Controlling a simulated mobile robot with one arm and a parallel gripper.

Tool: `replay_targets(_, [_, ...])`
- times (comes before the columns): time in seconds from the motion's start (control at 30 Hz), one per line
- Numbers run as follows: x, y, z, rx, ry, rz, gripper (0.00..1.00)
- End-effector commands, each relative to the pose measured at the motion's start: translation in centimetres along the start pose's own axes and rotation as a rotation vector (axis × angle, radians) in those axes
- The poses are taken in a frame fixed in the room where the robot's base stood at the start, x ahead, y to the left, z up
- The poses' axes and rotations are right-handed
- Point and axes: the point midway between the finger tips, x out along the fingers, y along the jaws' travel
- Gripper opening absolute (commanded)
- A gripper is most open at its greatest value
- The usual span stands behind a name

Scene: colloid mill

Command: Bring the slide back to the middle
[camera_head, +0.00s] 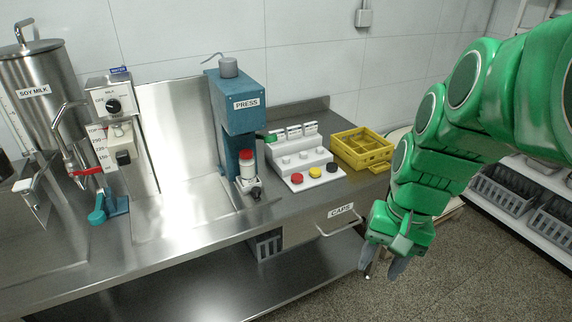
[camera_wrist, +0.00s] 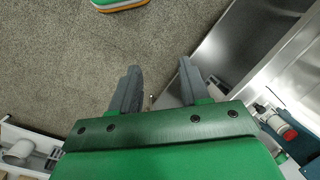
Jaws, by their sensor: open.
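No part is plainly marked as the slide. A small light carriage (camera_head: 250,186) with a dark knob sits low at the front of the blue press (camera_head: 238,112), under a red-capped bottle (camera_head: 247,165). A dark block (camera_head: 123,157) also sits below the dial unit (camera_head: 112,104), by a printed scale; I cannot tell which is the slide. My gripper (camera_head: 380,266) hangs in front of the counter's right end, pointing down, well away from both. It is open and empty, and its two fingers also show apart in the wrist view (camera_wrist: 160,70).
A caps drawer handle (camera_head: 340,224) juts from the counter front. Grey bins (camera_head: 500,190) stand right. Floor below my gripper looks clear.

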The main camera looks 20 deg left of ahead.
Motion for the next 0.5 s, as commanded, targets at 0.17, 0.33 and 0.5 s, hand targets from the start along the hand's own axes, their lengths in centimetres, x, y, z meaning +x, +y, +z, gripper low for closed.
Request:
replay_targets(0.17, [-0.4, -1.7, -4.8, 0.029, 0.037, 0.034, 0.46])
replay_targets(0.33, [-0.6, -2.6, -9.6, 0.065, 0.088, 0.091, 0.46])
replay_targets(0.5, [-0.6, -4.2, -14.1, 0.090, 0.143, 0.140, 0.46])
